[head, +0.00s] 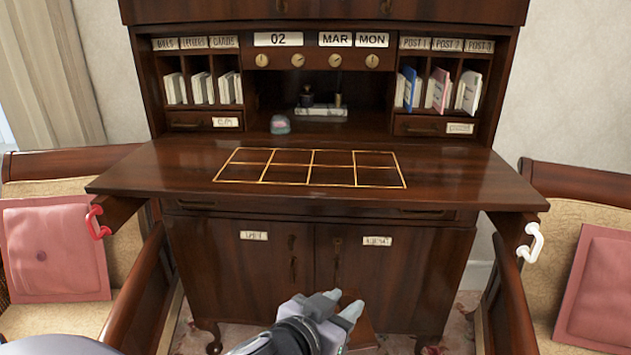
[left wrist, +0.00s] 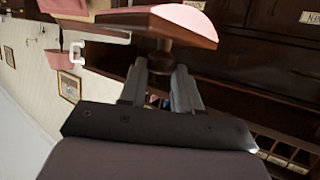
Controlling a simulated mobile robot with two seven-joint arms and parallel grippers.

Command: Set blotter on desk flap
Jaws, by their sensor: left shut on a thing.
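The blotter is a dark wooden rocker with a round knob and a pink curved face. In the left wrist view the blotter (left wrist: 140,20) is held by its knob between the fingers of my left gripper (left wrist: 160,88). In the head view my left gripper (head: 340,305) is at the bottom centre, in front of the desk and lower in the picture than the flap; a bit of the brown blotter (head: 360,338) shows beside it. The desk flap (head: 140,172) is folded down level, with a gold grid inlaid in its middle. The flap is bare. My right gripper is not in view.
Pull-out supports with a red handle (head: 97,222) and a white handle (head: 531,243) stick out under the flap. Chairs with pink cushions (head: 55,250) flank the desk. A small domed object (head: 280,124) and an inkstand (head: 320,112) stand behind the flap.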

